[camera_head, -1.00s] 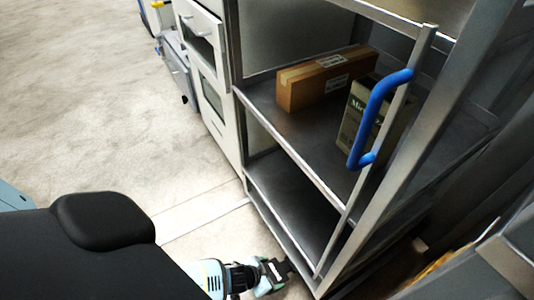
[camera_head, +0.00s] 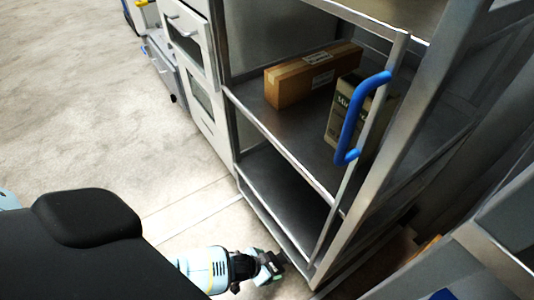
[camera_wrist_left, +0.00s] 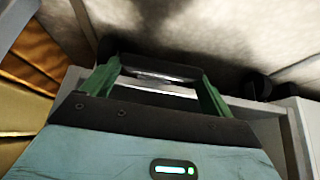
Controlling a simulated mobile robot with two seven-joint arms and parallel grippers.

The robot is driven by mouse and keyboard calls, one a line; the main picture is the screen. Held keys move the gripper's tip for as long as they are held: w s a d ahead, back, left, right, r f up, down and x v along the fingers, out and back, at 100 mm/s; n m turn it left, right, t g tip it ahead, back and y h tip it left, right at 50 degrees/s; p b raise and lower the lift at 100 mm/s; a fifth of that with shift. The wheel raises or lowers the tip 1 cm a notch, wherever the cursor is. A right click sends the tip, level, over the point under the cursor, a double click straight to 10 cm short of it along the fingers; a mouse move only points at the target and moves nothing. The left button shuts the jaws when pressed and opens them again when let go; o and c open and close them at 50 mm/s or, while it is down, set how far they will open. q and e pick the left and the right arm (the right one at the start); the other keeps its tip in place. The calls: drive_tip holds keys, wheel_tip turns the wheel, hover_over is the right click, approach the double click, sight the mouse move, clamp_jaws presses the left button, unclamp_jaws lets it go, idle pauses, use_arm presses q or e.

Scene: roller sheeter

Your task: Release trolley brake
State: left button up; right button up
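The trolley is a metal shelf rack (camera_head: 288,155) with a blue handle (camera_head: 357,120) on its near upright. My left gripper (camera_head: 272,266) is low at the floor, beside the trolley's lower front corner. In the left wrist view its two green fingers (camera_wrist_left: 155,80) stand apart, so it is open. A dark part with a pale metallic strip (camera_wrist_left: 160,72) shows between the fingertips; I cannot tell whether it is the brake or whether they touch it. A black round part, perhaps a caster (camera_wrist_left: 257,86), is to the right. My right gripper is not in view.
A cardboard box (camera_head: 310,78) and a smaller greenish box (camera_head: 343,112) sit on the trolley's middle shelf. A white cabinet (camera_head: 205,75) adjoins it at the back. Open carpet (camera_head: 90,90) lies to the left. Grey metal surfaces (camera_head: 495,225) crowd the right side.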

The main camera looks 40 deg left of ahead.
use_arm(q)
drive_tip(key=shift+o, duration=1.1)
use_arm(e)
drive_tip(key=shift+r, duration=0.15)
use_arm(q)
drive_tip(key=p+v, duration=0.5)
drive_tip(key=v, duration=0.2)
drive_tip(key=shift+s+r, duration=0.2)
drive_tip(key=shift+r, duration=0.15)
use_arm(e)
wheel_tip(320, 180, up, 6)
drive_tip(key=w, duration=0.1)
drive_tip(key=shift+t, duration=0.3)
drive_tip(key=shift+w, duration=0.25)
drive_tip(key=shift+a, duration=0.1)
